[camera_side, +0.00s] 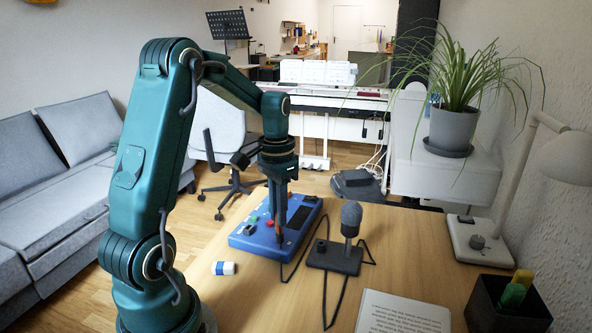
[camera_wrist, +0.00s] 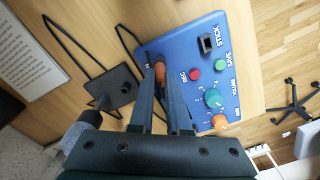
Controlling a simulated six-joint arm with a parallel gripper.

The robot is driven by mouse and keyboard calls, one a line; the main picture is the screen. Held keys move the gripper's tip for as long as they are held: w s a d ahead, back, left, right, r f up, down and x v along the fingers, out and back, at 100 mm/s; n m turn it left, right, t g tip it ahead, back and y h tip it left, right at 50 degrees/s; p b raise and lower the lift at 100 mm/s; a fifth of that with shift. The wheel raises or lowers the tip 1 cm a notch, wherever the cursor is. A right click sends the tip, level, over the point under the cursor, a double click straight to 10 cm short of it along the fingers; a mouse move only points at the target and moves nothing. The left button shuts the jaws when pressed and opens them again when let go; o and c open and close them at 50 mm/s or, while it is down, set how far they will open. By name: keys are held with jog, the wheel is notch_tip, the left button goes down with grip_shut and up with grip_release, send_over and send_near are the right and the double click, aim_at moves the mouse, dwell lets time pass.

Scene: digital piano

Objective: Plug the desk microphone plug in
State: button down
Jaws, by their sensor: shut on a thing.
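The blue recorder box (camera_side: 258,238) lies on the desk; it also shows in the wrist view (camera_wrist: 183,48), with a red REC button, a green knob and an "IN" label. My gripper (camera_side: 279,228), also in the wrist view (camera_wrist: 160,82), is shut on the microphone plug (camera_wrist: 159,70), an orange-brown piece between the fingertips. The plug is at the box's edge beside the "IN" label. The fingers hide part of it, and I cannot tell whether it is in the socket. The desk microphone (camera_side: 350,219) stands upright on its dark base (camera_side: 335,257), right of the box.
The black microphone cable (camera_side: 296,262) loops over the desk between base and box. A white and blue eraser-like block (camera_side: 223,268) lies front left. A printed sheet (camera_side: 402,313), a dark pen box (camera_side: 507,303) and a lamp (camera_side: 482,244) are at right.

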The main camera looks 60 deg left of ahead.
jog(key=c, duration=0.8)
grip_release()
jog(key=shift+r, duration=2.5)
jog(key=shift+r, duration=0.1)
